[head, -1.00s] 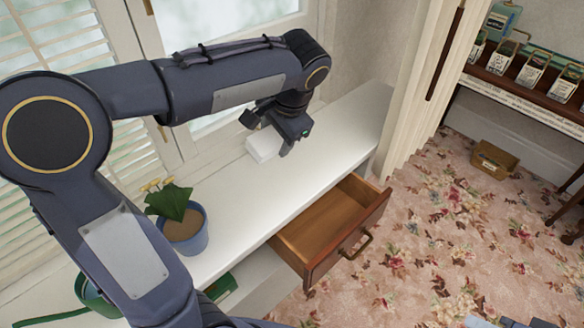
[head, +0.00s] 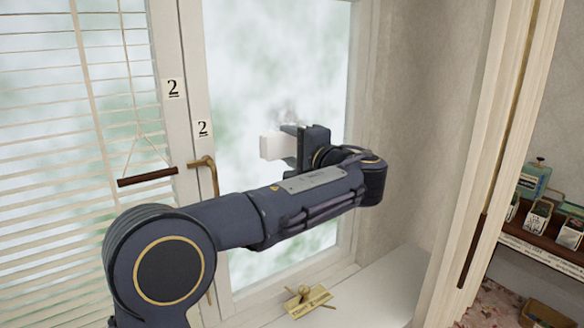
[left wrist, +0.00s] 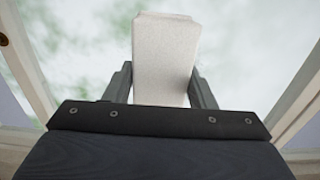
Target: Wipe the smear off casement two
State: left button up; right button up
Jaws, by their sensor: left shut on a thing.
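Casement two is the window with a white frame and a "2" label (head: 202,128); its pane (head: 245,75) is cloudy white and green. A faint grey smear (head: 289,108) shows on the pane just above my gripper. My left gripper (head: 284,148) is shut on a white block (head: 270,147), in front of the pane and a little below the smear. In the left wrist view the block (left wrist: 165,50) sticks out between both fingers towards the glass. I cannot tell whether it touches the glass. My right gripper is not in view.
A brass window handle (head: 205,165) is left of the gripper. Blinds (head: 75,130) with a wooden pull bar (head: 147,177) hang further left. A yellowish lettered piece (head: 305,299) lies on the white sill (head: 370,290). A pale curtain (head: 495,110) hangs at the right.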

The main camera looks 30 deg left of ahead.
pick_arm(q)
jog(key=shift+p+x, duration=0.8)
jog(key=shift+x, duration=2.2)
jog(key=shift+x, duration=0.95)
jog(key=shift+r, duration=0.1)
jog(key=w+d+p, duration=0.3)
jog(key=w+d, duration=0.2)
jog(key=w, duration=0.7)
jog(key=shift+w+p, duration=0.25)
jog(key=shift+p, duration=0.05)
